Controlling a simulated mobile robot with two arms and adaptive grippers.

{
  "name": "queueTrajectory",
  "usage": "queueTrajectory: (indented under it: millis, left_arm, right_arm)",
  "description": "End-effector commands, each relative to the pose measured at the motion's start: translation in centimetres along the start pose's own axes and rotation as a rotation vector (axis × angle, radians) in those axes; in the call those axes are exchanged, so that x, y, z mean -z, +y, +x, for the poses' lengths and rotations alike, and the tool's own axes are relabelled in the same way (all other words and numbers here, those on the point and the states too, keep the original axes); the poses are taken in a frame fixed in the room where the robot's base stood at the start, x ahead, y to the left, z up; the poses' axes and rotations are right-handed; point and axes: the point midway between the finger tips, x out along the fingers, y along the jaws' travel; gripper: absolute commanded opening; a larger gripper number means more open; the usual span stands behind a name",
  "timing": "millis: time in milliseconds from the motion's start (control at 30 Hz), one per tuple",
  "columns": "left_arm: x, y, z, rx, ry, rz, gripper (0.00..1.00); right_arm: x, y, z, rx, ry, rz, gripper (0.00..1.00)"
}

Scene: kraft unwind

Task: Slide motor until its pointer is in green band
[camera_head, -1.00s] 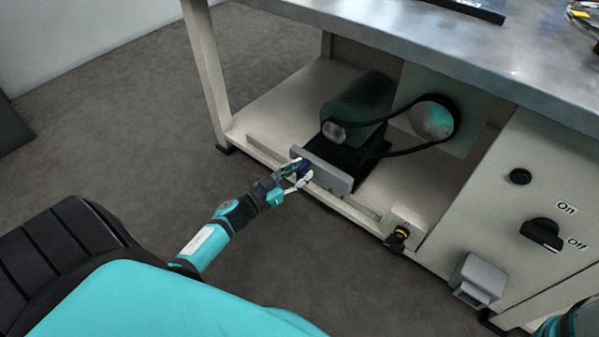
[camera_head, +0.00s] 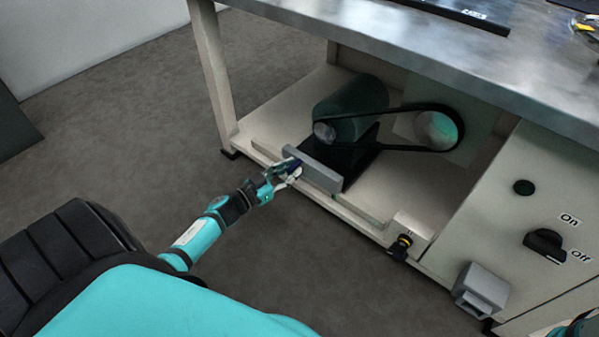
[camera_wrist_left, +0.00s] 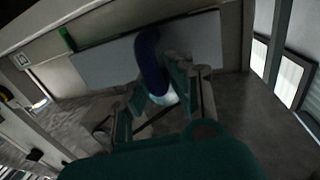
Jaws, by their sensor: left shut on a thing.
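The motor (camera_head: 352,104) is a dark green cylinder with a light pulley (camera_head: 324,132), on a black base (camera_head: 352,158) on the bench's lower shelf. A grey plate (camera_head: 318,172) fronts the base. My left gripper (camera_head: 290,171) is at the plate's left part, shut on a dark blue handle, which shows larger in the left wrist view (camera_wrist_left: 150,62). A green mark (camera_wrist_left: 67,38) shows beside the plate in the wrist view. I cannot make out the pointer or whether it lies in the green band.
A black belt (camera_head: 390,148) loops from the motor pulley to a larger pulley (camera_head: 437,130). An On/Off switch (camera_head: 545,243) is on the right panel.

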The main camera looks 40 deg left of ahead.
Motion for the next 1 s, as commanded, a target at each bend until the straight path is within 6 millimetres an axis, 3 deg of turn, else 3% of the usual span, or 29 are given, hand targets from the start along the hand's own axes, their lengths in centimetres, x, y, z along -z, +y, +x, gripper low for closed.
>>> queueTrajectory:
  millis: [133,167,333,667,767,1000]
  left_arm:
    - [-0.2,0.8,0.0,-0.017,0.002,-0.003,0.0]
    - [-0.2,0.9,0.0,-0.018,0.002,-0.003,0.19]
    - [-0.1,0.8,0.1,-0.018,0.003,-0.003,0.4]
    - [-0.1,0.8,-0.4,-0.016,0.002,-0.003,0.4]
    - [-0.2,0.8,-1.6,-0.016,0.0,-0.003,0.4]
    - [-0.3,0.7,-6.7,-0.016,-0.002,-0.003,0.4]
  right_arm:
    - [0.0,0.0,0.0,0.0,-0.001,0.0,0.4]
    - [0.0,0.0,0.0,0.0,-0.001,0.0,0.4]
    - [0.0,0.0,0.0,0.0,-0.001,0.0,0.4]
    - [-0.2,0.1,-0.1,-0.003,-0.005,0.0,0.4]
    - [-0.1,0.1,-0.1,-0.002,-0.004,0.0,0.4]
    - [-0.1,0.0,0.0,-0.001,-0.002,0.0,0.4]
